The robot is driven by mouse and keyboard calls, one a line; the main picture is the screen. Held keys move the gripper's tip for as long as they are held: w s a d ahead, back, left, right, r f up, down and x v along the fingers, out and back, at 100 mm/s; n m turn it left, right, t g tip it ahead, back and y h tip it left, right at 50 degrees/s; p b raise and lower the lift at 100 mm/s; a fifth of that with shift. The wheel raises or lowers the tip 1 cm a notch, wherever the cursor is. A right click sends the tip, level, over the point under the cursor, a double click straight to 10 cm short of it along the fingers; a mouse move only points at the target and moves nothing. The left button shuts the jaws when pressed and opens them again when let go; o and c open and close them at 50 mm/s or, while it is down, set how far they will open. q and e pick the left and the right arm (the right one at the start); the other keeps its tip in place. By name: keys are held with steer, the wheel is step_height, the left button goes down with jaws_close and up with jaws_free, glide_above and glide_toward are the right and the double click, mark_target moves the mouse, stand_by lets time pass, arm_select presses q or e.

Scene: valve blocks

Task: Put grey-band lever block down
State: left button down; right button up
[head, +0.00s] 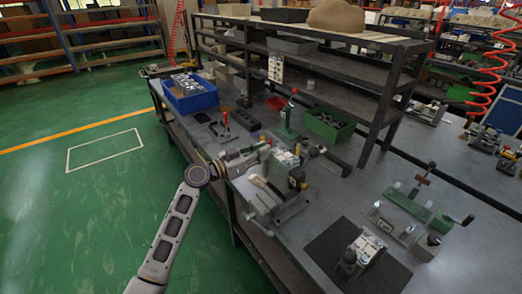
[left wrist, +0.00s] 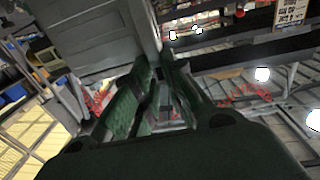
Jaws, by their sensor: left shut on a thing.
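My left gripper (head: 272,152) reaches in from the left over the workbench. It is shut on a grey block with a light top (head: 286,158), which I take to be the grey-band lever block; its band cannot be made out. The block is beside and above a grey vise-like fixture (head: 268,203); I cannot tell whether they touch. In the left wrist view my green fingers (left wrist: 156,92) are close together, with a large grey surface (left wrist: 80,40) right beyond them. My right gripper is not in view.
A similar block with a round knob (head: 362,250) stands on a dark mat (head: 325,252) at the front right. A green clamp fixture (head: 408,208) is to the right. A blue bin (head: 190,100), a green bin (head: 328,126) and a shelf rack (head: 330,72) stand behind.

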arm_select(q)
step_height(320, 180, down, 3)
steer(key=shift+f+b, duration=0.15)
steer(key=shift+b, duration=0.4)
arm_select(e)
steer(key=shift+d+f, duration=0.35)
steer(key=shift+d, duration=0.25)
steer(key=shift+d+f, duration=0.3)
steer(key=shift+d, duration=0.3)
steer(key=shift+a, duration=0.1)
arm_select(q)
steer(key=c, duration=1.8)
jaws_free()
steer(key=shift+s+f, duration=0.1)
steer(key=shift+f, duration=0.1)
steer(key=shift+o, duration=1.6)
steer(key=shift+r, duration=0.15)
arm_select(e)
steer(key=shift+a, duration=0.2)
arm_select(q)
steer(key=shift+s+a, duration=0.1)
steer(key=shift+a, duration=0.05)
